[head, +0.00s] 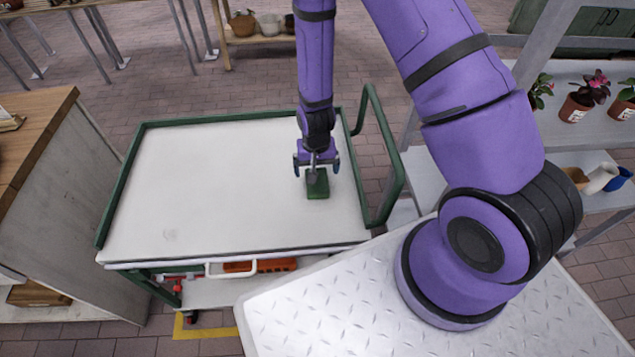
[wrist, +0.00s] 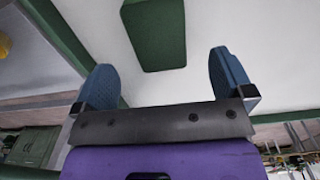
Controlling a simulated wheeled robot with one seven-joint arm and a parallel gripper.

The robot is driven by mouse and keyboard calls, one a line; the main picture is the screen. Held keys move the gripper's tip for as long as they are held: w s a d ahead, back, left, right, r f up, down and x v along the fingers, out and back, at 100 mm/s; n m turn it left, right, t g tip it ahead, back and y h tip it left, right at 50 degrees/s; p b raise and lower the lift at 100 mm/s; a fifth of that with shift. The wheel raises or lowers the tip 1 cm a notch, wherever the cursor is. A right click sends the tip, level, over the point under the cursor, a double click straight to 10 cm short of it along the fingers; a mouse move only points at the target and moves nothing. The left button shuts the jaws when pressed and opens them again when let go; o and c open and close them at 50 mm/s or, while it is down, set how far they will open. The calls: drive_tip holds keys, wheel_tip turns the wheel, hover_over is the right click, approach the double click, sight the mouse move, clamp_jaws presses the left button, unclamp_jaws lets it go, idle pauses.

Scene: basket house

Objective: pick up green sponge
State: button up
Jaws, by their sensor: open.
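The green sponge (head: 317,187) lies on the white top of a cart with green rails, near its right side. It also shows in the wrist view (wrist: 155,32), where it sits beyond the fingertips and roughly between them. My gripper (head: 316,166) is over the sponge's far end in the head view. In the wrist view my gripper (wrist: 165,75) has its two blue fingers wide apart with nothing between them. I cannot tell the exact height of the fingertips above the cart top.
The cart top (head: 210,190) is otherwise bare. A green handle (head: 388,160) rises at its right side. A wooden-topped counter (head: 35,135) stands at the left. Shelves with potted plants (head: 578,98) stand at the right. An orange object (head: 262,266) sits on the cart's lower shelf.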

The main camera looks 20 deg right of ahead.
drive_tip(key=shift+w+d+f, duration=0.1)
drive_tip(key=shift+d+f, duration=0.05)
drive_tip(key=shift+f, duration=3.05)
drive_tip(key=c, duration=1.1)
drive_tip(key=shift+o, duration=0.2)
